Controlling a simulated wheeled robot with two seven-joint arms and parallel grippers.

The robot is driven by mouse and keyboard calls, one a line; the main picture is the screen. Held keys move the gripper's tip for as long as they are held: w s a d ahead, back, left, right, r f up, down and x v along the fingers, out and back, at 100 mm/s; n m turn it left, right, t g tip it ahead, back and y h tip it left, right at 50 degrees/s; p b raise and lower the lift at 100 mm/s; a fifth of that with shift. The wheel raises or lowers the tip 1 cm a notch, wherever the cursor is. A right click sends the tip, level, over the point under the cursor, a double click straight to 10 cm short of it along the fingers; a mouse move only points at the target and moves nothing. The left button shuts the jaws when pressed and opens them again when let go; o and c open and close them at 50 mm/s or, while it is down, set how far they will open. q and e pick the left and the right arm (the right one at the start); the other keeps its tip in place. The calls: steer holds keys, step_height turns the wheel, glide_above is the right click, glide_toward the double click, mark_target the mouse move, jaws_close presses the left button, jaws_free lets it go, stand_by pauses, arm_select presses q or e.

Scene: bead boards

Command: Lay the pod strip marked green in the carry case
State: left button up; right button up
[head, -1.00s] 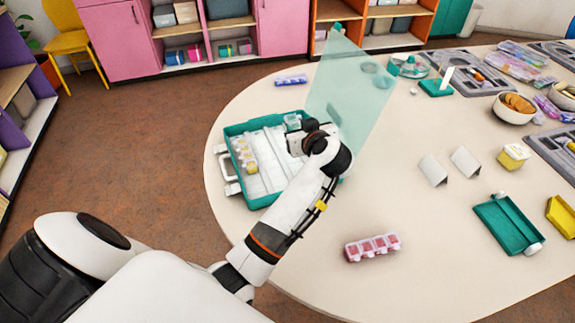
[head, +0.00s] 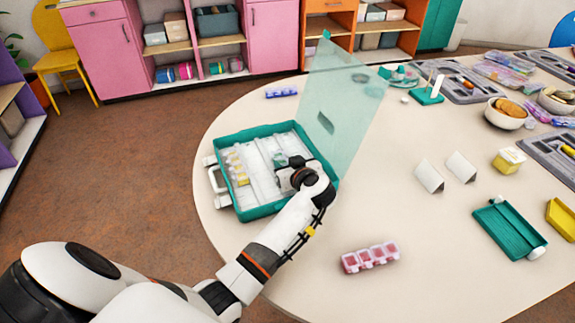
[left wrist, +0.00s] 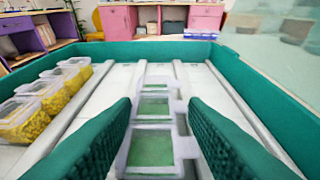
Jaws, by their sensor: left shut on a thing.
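The teal carry case (head: 265,213) lies open on the table, its clear lid raised on the right side. My left gripper (head: 284,170) is inside the case area, shut on the green pod strip (head: 280,159). In the left wrist view the strip (left wrist: 152,148) has clear pods with green in them and runs away from me between my two fingers (left wrist: 160,112). It lines up with a middle lane of the case's white insert. I cannot tell whether it touches the floor. A yellow pod strip (head: 237,166) lies in the left lane; it also shows in the left wrist view (left wrist: 45,100).
A pink pod strip (head: 370,257) lies in front on the table, and a blue one (head: 281,92) lies behind the case. The raised clear lid (head: 340,100) stands close to my arm's right. White cards (head: 430,175) and a teal tray (head: 508,228) are farther right.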

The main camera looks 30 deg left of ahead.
arm_select(q)
steer(key=shift+r, duration=0.1)
steer(key=o, duration=1.1)
steer(key=shift+s+d+r, duration=0.1)
steer(key=shift+d, duration=0.05)
steer(key=p+v, duration=0.1)
steer(key=v, duration=1)
steer(key=shift+s+d, duration=0.25)
